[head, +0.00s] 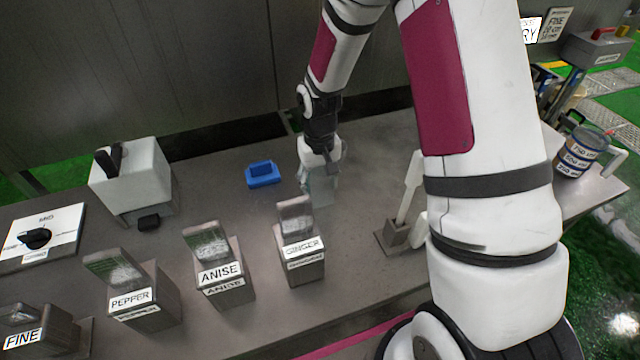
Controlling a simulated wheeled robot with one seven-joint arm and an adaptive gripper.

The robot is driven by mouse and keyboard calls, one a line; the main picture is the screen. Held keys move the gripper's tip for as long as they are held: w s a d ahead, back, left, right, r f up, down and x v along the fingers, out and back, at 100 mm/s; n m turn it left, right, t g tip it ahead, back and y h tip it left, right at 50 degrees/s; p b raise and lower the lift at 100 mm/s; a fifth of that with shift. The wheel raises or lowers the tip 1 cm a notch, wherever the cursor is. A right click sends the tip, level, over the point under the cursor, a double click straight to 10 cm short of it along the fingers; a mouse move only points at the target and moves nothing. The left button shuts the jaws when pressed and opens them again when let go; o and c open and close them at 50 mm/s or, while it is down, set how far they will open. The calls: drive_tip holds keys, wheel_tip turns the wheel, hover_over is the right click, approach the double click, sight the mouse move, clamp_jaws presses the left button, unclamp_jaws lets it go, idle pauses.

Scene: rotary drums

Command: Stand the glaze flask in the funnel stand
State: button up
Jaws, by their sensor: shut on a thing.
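My gripper (322,158) points down over the middle of the table and is shut on a pale, translucent vessel, which I take to be the glaze flask (318,189). The flask looks upright, just behind the ginger box; I cannot tell whether its base touches the table. A small blue block-like holder (262,174) sits on the table to the left of the flask. I cannot tell surely whether it is the funnel stand. A grey base with a tilted white upright (397,234) stands to the right, partly hidden by my arm.
Boxes labelled ginger (301,249), anise (222,277) and pepper (140,300) line the table's front. A white machine (130,184) stands at the back left. A banded jug (577,155) is at the far right. The table around the blue holder is clear.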

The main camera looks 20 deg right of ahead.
drive_tip(key=shift+f, duration=0.35)
drive_tip(key=shift+f, duration=0.15)
drive_tip(key=o, duration=1.2)
drive_tip(key=shift+o, duration=0.2)
